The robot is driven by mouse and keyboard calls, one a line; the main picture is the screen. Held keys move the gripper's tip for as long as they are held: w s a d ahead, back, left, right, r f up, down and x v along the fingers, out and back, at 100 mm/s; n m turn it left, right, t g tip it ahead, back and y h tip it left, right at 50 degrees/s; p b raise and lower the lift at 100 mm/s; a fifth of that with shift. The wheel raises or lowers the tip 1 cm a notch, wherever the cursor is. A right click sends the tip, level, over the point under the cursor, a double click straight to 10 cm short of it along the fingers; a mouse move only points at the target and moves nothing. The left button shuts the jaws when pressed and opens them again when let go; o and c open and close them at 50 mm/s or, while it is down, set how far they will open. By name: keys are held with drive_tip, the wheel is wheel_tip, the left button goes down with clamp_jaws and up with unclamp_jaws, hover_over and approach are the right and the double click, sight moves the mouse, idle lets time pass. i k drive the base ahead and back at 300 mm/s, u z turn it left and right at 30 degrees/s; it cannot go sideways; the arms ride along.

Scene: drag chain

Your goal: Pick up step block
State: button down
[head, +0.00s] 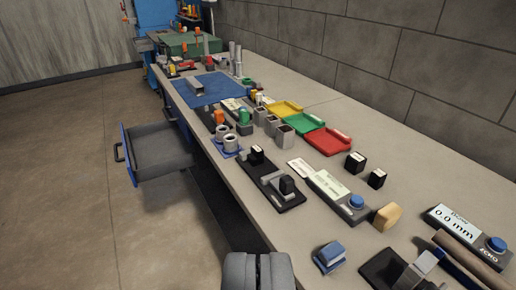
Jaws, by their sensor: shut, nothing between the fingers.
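My gripper (258,270) shows at the bottom edge of the head view, its two grey fingers closed together with nothing between them. A small blue block (329,257) with a lighter top and a stepped-looking outline sits on the bench to the right of my gripper, apart from it. It may be the step block, but the view is too small to be sure. A grey metal block (196,86) lies farther away on a blue mat (215,93).
A black fixture (270,185) and a gauge with a blue button (338,197) stand beyond the blue block. A wooden block (387,217) is to its right, another fixture (402,271) at bottom right. Yellow, green and red trays (328,141) line the wall side. An open drawer (160,152) juts out left.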

sight(256, 157)
drive_tip(key=u, duration=0.4)
drive_tip(key=i, duration=1.05)
drive_tip(key=z, duration=0.15)
